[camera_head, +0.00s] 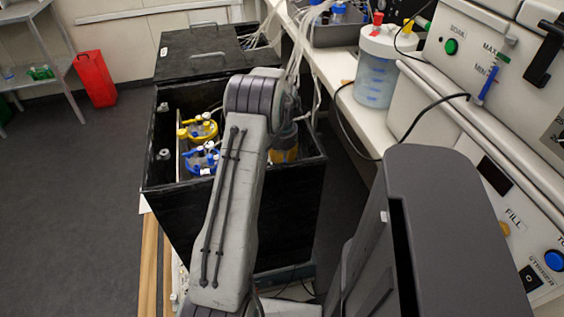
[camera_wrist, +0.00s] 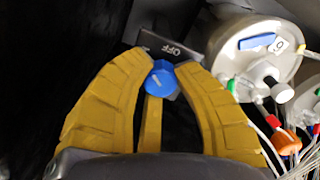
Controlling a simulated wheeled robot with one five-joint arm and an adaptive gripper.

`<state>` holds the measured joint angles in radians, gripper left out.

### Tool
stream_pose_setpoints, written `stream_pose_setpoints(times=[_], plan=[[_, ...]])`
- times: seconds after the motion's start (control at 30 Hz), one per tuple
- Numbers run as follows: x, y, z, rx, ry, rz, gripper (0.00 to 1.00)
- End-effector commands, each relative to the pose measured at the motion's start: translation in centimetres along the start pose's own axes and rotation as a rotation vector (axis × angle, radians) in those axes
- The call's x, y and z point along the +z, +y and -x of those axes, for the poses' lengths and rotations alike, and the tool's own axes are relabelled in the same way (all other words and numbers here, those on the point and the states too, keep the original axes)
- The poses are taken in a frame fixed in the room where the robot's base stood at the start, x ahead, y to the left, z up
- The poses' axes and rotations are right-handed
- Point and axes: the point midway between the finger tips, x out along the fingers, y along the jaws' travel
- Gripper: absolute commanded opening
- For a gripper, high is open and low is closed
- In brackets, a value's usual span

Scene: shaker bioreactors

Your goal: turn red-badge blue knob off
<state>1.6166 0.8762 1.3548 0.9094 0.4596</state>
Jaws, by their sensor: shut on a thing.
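In the wrist view, a blue knob (camera_wrist: 160,82) with a light pointer mark sits between the yellow fingers of my gripper (camera_wrist: 166,70). My gripper is shut on the knob, with a fingertip at each side. A dark plate (camera_wrist: 171,49) marked OFF lies just beyond the knob. I cannot make out a red badge there. In the head view, a yellow part of my gripper (camera_head: 286,150) shows inside the open black box (camera_head: 235,232); the gripped knob is hidden behind my arm.
In the head view, yellow-topped (camera_head: 203,127) and blue-topped (camera_head: 203,158) vessels stand in the box. A bench machine (camera_head: 500,165) lines the right side.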

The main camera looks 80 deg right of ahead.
Motion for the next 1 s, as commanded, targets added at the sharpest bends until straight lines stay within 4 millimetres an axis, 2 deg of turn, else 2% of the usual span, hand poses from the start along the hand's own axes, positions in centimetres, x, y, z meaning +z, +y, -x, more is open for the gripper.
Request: stream_pose_setpoints(times=[0.6,1.0], plan=[[0.36,0.04,-0.39,0.010,-0.011,-0.574,0.00],[0.32,-0.02,-0.38,0.011,-0.009,-0.831,0.00]])
